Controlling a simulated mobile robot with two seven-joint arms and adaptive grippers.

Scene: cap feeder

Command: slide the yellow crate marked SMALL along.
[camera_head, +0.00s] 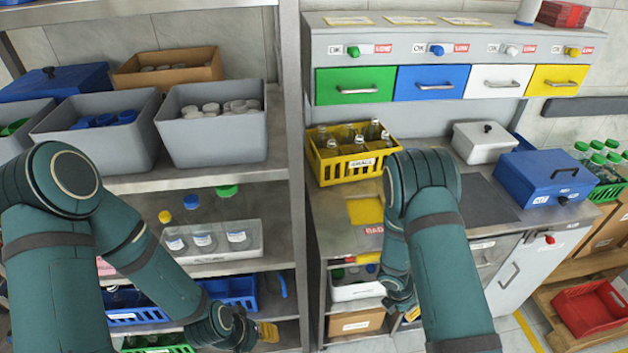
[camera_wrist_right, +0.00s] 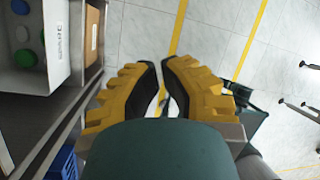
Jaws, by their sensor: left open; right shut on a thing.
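The yellow crate (camera_head: 331,175) with a white label that seems to read SMALL stands upright on the metal workbench at the back left. My right gripper (camera_head: 410,312) hangs low at the bench's front side, below and apart from the crate. In the right wrist view its yellow and black fingers (camera_wrist_right: 164,62) are nearly together over the floor; what lies between them cannot be made out. My left gripper (camera_head: 268,332) is open at the lower shelves on the left, far from the crate, and partly hidden by its wrist.
A yellow patch (camera_head: 364,211) lies on the bench in front of the crate, with a dark mat (camera_head: 486,203) to the right. A white box (camera_head: 483,144) and a blue box (camera_head: 546,178) stand further right. The feeder's coloured drawers (camera_head: 432,83) hang above. A shelf post (camera_head: 293,150) stands left.

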